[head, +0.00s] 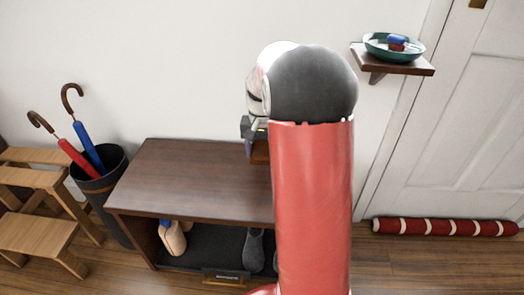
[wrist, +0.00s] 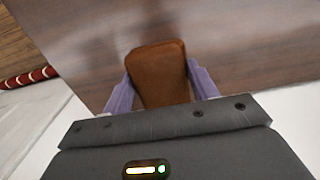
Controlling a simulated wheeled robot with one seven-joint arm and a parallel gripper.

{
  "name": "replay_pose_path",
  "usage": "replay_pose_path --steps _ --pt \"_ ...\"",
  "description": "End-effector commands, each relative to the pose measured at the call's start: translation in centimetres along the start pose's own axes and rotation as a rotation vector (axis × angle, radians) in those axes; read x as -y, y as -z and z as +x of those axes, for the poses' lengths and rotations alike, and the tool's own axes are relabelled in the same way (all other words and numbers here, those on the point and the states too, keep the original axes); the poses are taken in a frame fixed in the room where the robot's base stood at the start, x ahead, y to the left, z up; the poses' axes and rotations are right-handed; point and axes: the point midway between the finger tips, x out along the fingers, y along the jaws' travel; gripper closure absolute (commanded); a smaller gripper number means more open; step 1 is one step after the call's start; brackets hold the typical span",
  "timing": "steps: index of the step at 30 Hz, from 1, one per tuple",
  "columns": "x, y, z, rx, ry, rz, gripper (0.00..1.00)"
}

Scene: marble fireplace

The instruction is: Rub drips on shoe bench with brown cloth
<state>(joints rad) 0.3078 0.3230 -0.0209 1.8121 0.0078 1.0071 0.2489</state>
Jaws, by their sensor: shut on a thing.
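The shoe bench (head: 185,180) is dark brown wood and stands against the white wall in the head view. Its top also fills much of the wrist view (wrist: 245,50). My gripper (wrist: 160,82) is shut on the brown cloth (wrist: 160,70), which looks like a folded block between the two purple fingers. The cloth is over the bench top; I cannot tell whether it touches the surface. In the head view my arm hides most of the gripper and the right part of the bench. A faint darker patch shows beside the cloth in the wrist view; I cannot tell whether it is drips or shadow.
Shoes (head: 172,238) sit on the bench's lower shelf. A black umbrella bin (head: 105,190) and wooden steps (head: 40,190) stand at left. A wall shelf (head: 400,64) holds a teal bowl (head: 380,50). A red striped draught roll (head: 445,227) lies by the door. The bench top's left part is clear.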

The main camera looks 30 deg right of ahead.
Motion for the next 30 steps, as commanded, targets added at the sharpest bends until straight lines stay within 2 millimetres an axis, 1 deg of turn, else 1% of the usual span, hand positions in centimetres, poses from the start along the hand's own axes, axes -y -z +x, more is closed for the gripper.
replay_pose_path --steps 1,7,25,30 --pt "0.0 0.0 -0.9 -0.001 0.0 -0.001 0.63" --pt "0.1 0.1 -2.3 0.0 0.0 -0.002 0.63" --pt "0.1 0.1 -2.3 -0.001 0.0 -0.002 0.63" --pt "0.4 0.1 -3.0 -0.003 0.0 -0.002 0.63"
